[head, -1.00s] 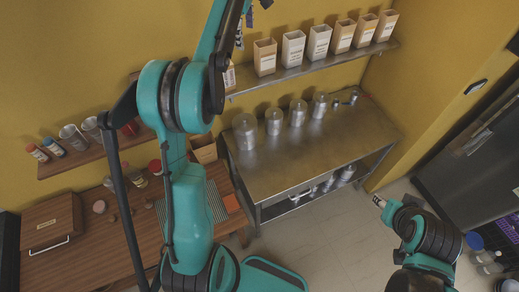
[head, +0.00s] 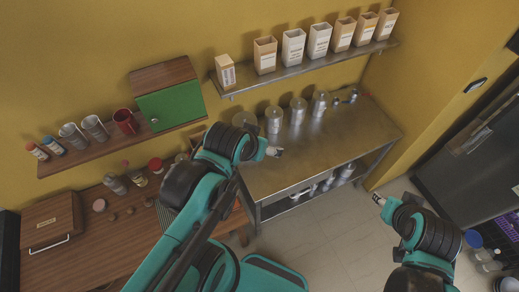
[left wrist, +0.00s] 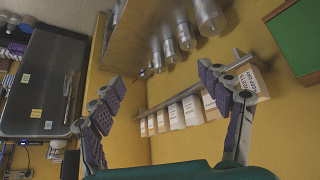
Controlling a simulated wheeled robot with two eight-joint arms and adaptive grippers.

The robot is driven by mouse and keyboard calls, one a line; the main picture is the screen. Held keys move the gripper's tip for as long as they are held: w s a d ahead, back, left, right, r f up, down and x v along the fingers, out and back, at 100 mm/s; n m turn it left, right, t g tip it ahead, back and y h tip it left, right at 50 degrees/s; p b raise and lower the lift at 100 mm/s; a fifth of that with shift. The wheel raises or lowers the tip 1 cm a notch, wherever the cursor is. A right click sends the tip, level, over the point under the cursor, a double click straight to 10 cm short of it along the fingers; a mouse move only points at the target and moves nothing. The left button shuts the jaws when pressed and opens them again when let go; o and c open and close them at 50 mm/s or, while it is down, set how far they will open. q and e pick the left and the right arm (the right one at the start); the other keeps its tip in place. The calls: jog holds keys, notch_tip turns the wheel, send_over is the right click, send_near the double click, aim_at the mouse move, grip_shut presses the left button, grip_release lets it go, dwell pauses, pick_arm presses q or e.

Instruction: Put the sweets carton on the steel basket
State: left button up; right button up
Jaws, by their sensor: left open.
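Several open-topped cartons stand in a row on the wall shelf; their labels are too small to read, so I cannot tell which is the sweets carton. The leftmost carton (head: 226,72) stands a little apart from the others; in the left wrist view a labelled carton (left wrist: 258,84) is partly hidden behind a finger. I cannot make out a steel basket. My left gripper (head: 275,152) is over the left part of the steel table, below the shelf. Its fingers are apart and empty in the left wrist view (left wrist: 160,82). My right gripper (head: 378,200) is over the floor at the right.
The steel table (head: 330,145) holds several steel canisters along the wall, with clear room in front. A wooden shelf (head: 85,152) carries cups, jars and a green-fronted box (head: 172,107). A wooden counter (head: 85,235) lies at the left. A dark appliance (head: 470,150) stands at the right.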

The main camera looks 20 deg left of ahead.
pick_arm(q)
jog(key=shift+s+d+f, duration=0.1)
jog(key=shift+s+f, duration=0.25)
jog(key=shift+f, duration=0.15)
jog(key=shift+c, duration=0.5)
jog(key=n+t+y+b, duration=0.1)
jog(key=n+y+b, duration=0.9)
jog(key=y+b, duration=0.1)
send_near(224, 63)
jog(key=w+a+f, duration=0.2)
jog(key=w, duration=0.1)
jog(key=shift+w+a+f, duration=0.1)
jog(key=shift+a+f, duration=0.1)
jog(key=shift+a, duration=0.1)
jog(key=shift+w+a+f, duration=0.15)
jog(key=shift+w+a, duration=0.2)
jog(key=shift+a, duration=0.2)
jog(key=p+x, duration=0.1)
jog(key=x, duration=0.5)
jog(key=shift+a+f, duration=0.2)
jog(key=shift+c, duration=0.4)
